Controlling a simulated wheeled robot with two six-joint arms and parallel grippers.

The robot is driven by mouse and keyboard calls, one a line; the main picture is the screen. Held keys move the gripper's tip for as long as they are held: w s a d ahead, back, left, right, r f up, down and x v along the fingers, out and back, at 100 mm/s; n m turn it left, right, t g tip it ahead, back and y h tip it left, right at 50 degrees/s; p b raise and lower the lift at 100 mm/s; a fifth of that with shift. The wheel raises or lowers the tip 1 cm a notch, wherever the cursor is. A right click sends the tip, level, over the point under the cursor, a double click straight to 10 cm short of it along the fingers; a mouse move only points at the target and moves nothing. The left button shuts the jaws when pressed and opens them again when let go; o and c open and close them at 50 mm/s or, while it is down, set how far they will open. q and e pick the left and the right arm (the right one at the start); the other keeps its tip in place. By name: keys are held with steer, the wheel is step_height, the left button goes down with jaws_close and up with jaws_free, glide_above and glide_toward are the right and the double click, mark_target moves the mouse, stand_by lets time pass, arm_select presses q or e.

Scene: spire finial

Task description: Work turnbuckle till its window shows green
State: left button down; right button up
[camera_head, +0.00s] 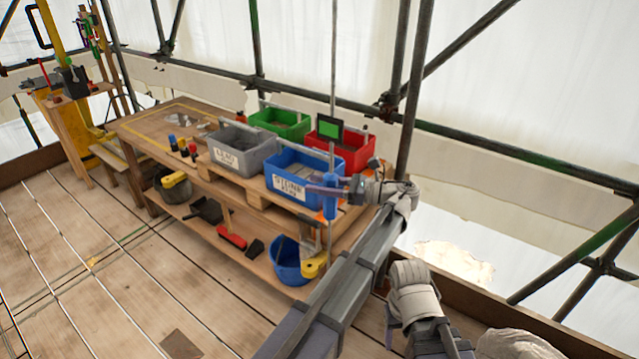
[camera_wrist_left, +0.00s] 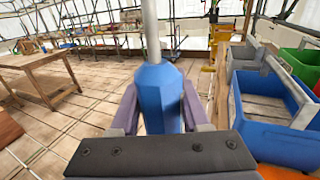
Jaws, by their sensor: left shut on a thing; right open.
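The turnbuckle has a blue faceted body (camera_head: 330,203) on a thin upright rod, in front of the blue crate. It also stands upright in the middle of the left wrist view (camera_wrist_left: 160,98), with a grey rod rising from its top. My left gripper (camera_head: 328,189) is shut on this body, with a finger on either side (camera_wrist_left: 160,112). A dark-framed panel with a green face (camera_head: 328,129) shows beside the rod, above the crates. My right gripper (camera_head: 389,324) is low in the head view, open and away from the turnbuckle; its fingers are hard to make out.
Grey (camera_head: 240,148), blue (camera_head: 290,165), green (camera_head: 280,122) and red (camera_head: 345,150) crates stand on the wooden bench (camera_head: 150,135). A blue bucket (camera_head: 288,265) and a red brush (camera_head: 232,237) lie on its lower shelf. Scaffold tubes rise behind. The plank floor at left is mostly clear.

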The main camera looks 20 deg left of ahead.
arm_select(q)
steer(key=shift+s+n+g, duration=0.1)
steer(key=shift+n+g, duration=0.4)
steer(key=shift+g, duration=0.3)
steer(key=shift+c, duration=1.9)
jaws_free()
steer(key=shift+d, duration=0.1)
